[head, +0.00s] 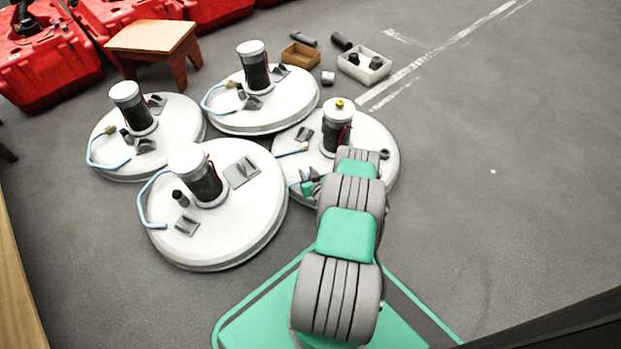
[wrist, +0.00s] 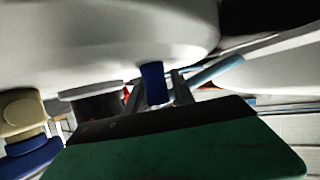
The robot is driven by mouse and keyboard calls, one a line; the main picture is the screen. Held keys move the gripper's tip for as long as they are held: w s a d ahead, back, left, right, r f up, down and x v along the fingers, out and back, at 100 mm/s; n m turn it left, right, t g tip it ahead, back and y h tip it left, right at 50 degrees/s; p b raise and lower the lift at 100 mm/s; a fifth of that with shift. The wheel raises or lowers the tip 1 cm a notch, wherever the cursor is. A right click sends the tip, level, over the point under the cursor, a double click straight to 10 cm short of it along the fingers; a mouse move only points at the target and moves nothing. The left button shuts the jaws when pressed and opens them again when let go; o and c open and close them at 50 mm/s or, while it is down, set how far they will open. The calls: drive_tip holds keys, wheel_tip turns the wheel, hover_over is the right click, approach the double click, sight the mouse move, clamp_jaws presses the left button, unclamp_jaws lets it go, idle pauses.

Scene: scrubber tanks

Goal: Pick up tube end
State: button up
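The right-hand white round tank (head: 375,145) has a light-blue tube (head: 288,153) with a beige end (head: 304,147); part of the tube is hidden behind the front tank. My gripper (head: 306,186) is low over this tank's left side, beside another light-blue stretch of tube. In the wrist view, a dark-blue piece (wrist: 154,82), apparently a tube end, lies between the grey fingers of my gripper (wrist: 157,95). Whether both fingers press on it is unclear. Light-blue tube (wrist: 216,71) runs off to the right. A beige cap (wrist: 22,110) shows at far left.
Three more white tanks stand close by: front (head: 245,215), left (head: 180,130) and back (head: 295,100). A black motor with a white cap (head: 338,115) rises beside my arm. A wooden stool (head: 150,38) and small boxes stand behind. The floor at right is clear.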

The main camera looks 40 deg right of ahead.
clamp_jaws()
drive_tip(key=shift+s, duration=0.1)
drive_tip(key=shift+d+r+p, duration=0.1)
drive_tip(key=shift+r+p, duration=0.2)
drive_tip(key=shift+r, duration=0.2)
wheel_tip(320, 180, up, 3)
drive_tip(key=shift+r+p, duration=0.1)
drive_tip(key=shift+p, duration=0.8)
drive_tip(key=s+d+r+p, duration=0.1)
drive_tip(key=s+r+p, duration=0.2)
drive_tip(key=s, duration=0.3)
drive_tip(key=s+d+r+p, duration=0.2)
drive_tip(key=s+r+p, duration=0.1)
drive_tip(key=s+r, duration=0.3)
drive_tip(key=shift+s+d, duration=0.3)
drive_tip(key=shift+s, duration=0.45)
